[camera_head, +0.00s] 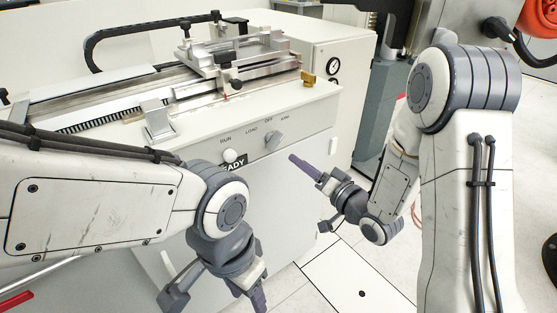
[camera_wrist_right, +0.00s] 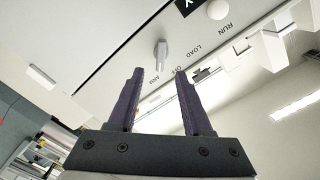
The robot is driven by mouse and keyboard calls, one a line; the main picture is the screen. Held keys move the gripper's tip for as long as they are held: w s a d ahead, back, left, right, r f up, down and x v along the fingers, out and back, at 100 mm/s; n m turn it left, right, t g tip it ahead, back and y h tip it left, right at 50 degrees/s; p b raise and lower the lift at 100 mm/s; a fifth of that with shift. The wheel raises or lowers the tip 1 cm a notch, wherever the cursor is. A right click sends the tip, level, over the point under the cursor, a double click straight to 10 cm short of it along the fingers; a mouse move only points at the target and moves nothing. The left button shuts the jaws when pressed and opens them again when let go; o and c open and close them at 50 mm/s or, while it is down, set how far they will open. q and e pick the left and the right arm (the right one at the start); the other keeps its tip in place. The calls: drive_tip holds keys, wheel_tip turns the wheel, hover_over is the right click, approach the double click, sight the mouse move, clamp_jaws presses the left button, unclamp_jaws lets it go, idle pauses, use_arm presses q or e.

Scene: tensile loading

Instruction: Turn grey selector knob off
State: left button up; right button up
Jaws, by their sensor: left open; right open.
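The grey selector knob (camera_head: 273,141) is on the front panel of the white machine, below the printed labels LOAD, OFF and ARM. I cannot tell for sure which label it points at. My right gripper (camera_head: 296,161) is open and empty, in front of the panel and a little right of and below the knob. In the right wrist view the knob (camera_wrist_right: 161,54) stands ahead of the gap between the open fingers (camera_wrist_right: 158,73), apart from both. My left gripper (camera_head: 238,297) is open and low at the bottom of the head view, away from the knob.
A white round button (camera_head: 229,155) and a black READY sign (camera_head: 234,163) are left of the knob. The machine's rail and metal carriage (camera_head: 235,60) lie on top. A white cabinet (camera_head: 330,50) stands behind. Floor is free below my right gripper.

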sight(278, 144)
drive_tip(key=x, duration=1)
drive_tip(key=shift+w+a+r+p, duration=0.1)
drive_tip(key=shift+w+r+p, duration=0.05)
drive_tip(key=shift+p, duration=0.2)
clamp_jaws()
